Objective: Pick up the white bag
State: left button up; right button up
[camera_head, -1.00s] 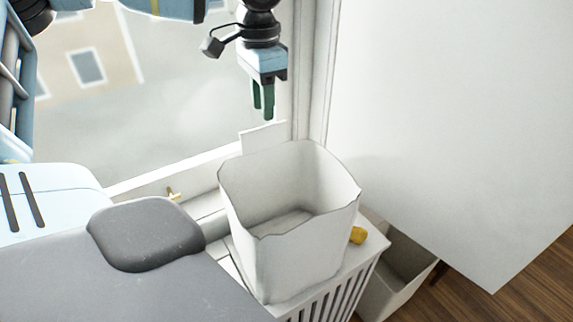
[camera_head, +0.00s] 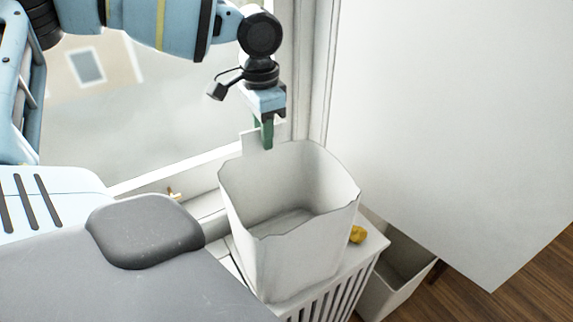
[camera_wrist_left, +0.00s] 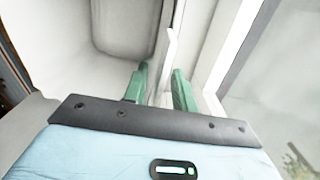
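The white bag (camera_head: 305,250) stands upright and open-topped on a white slatted ledge by the window. A flat upright tab (camera_head: 249,144) rises at its far rim. My left gripper (camera_head: 263,134) points down at this far rim, its green fingertips about level with it. In the left wrist view the gripper (camera_wrist_left: 159,88) is open, with the upright tab (camera_wrist_left: 170,52) showing in line with the gap between its fingers. The bag's inside (camera_wrist_left: 65,60) fills the left of that view. Contact cannot be told. My right gripper is not in view.
The slatted ledge (camera_head: 345,287) carries a small yellow object (camera_head: 357,235) right of the bag. A lower white bin (camera_head: 400,280) stands on the right. A large white panel (camera_head: 450,120) takes the right side. The window (camera_head: 150,120) is behind.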

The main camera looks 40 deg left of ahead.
pick_arm(q)
grip_shut()
jog(key=shift+r, duration=0.15)
notch_tip(320, 180, up, 10)
jog(key=shift+f, duration=0.1)
dwell(0.5)
jog(key=shift+f, duration=0.1)
